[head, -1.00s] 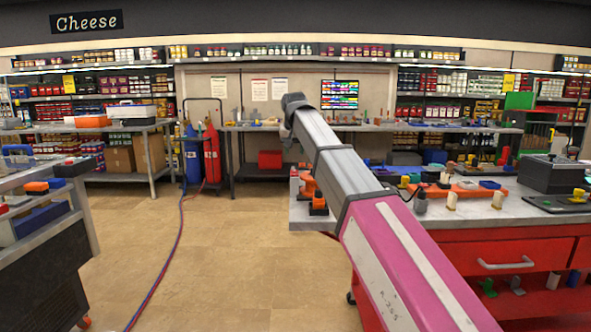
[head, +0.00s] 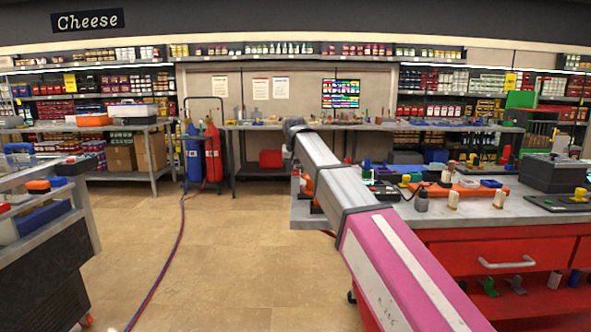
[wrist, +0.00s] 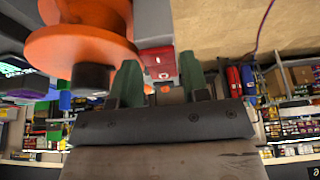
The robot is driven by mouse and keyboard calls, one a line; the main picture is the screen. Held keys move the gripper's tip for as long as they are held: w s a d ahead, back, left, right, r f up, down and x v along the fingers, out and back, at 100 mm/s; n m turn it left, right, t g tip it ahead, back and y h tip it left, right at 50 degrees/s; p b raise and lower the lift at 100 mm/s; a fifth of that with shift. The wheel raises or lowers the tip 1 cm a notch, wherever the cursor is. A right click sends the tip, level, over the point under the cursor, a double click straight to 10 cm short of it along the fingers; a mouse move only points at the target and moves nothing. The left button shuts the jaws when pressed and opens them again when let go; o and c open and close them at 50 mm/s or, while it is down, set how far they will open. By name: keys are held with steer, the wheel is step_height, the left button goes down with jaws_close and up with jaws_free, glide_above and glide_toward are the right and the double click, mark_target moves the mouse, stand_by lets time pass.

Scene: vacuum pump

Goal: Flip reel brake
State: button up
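An orange reel (wrist: 85,40) with round flanges fills the upper left of the wrist view. In the head view a bit of orange, likely the same reel (head: 308,186), shows beside my arm at the workbench's left end. A small red block with a white mark (wrist: 160,64) sits right of the reel; it may be the reel brake, but I cannot tell for certain. My gripper (wrist: 160,80) is open, its two green fingertips apart, with the red block showing in the gap. I cannot tell whether they touch it. My arm hides the gripper in the head view.
The grey-topped red workbench (head: 480,212) on the right holds an orange tray (head: 455,188), a dark box (head: 553,173) and small parts. A cart (head: 45,215) stands left. Red and blue cylinders (head: 203,155) have hoses trailing across the floor. The middle floor is clear.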

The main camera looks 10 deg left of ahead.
mark_target(295, 173)
steer(key=c, duration=0.5)
steer(key=shift+w+a+r+g, duration=0.15)
steer(key=shift+w+g, duration=0.2)
steer(key=shift+g, duration=0.05)
steer(key=shift+g+h, duration=0.3)
steer(key=shift+g, duration=0.6)
steer(key=o, duration=0.7)
steer(key=r, duration=0.3)
steer(key=s+r, duration=0.1)
steer(key=r, duration=0.6)
steer(key=shift+s+d+r, duration=0.2)
steer(key=shift+r, duration=0.2)
